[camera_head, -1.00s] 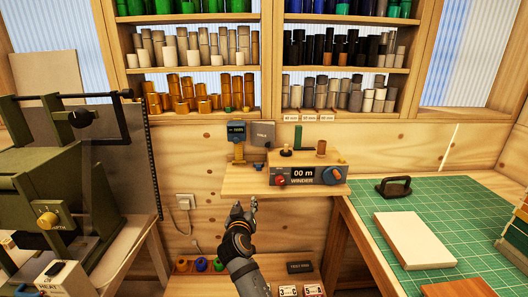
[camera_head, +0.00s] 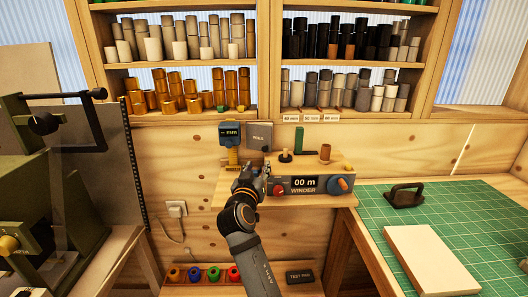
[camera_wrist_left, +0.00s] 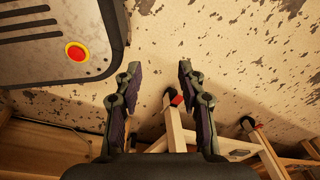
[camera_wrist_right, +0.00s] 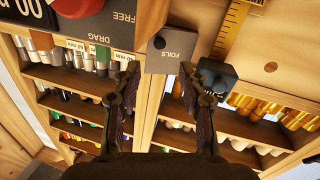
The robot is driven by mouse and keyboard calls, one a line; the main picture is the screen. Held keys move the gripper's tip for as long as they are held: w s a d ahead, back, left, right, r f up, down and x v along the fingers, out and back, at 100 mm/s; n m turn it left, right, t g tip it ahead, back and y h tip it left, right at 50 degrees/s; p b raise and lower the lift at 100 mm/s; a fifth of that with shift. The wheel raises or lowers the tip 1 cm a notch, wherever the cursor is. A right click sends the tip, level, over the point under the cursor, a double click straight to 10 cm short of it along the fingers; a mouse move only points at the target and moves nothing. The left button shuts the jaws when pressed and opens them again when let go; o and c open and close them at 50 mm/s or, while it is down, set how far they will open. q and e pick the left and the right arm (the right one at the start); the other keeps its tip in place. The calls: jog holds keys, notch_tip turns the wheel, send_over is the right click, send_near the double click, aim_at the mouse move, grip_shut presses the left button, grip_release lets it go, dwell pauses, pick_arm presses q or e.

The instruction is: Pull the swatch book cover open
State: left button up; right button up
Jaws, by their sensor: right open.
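The swatch book, a small grey square with a dark knob or hole and the label FOILS, hangs on the wooden wall above the winder shelf; its closed cover (camera_head: 259,136) faces me. In the right wrist view the cover (camera_wrist_right: 171,52) lies ahead, with its near edge between the fingertips in the picture. My right gripper (camera_head: 251,180) is open and empty, just below the book in the head view; I cannot tell if it touches. My left gripper (camera_wrist_left: 159,68) is open and empty in its wrist view, out of the head view.
The winder (camera_head: 308,184) stands right beside my right gripper. A blue gauge (camera_head: 230,134) on a yellow post is left of the book. Shelves of foil rolls rise above. A green cutting mat (camera_head: 450,225) lies at the right.

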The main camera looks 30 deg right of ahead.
aim_at(264, 150)
jog(key=p+x, duration=0.3)
jog(key=x, duration=0.6)
pick_arm(q)
jog(key=r, duration=0.3)
jog(key=shift+s+a, duration=0.25)
pick_arm(e)
jog(key=shift+w+d, duration=0.3)
jog(key=shift+d, duration=0.05)
jog(key=shift+c, duration=0.2)
pick_arm(q)
jog(key=shift+s, duration=0.15)
pick_arm(e)
grip_shut()
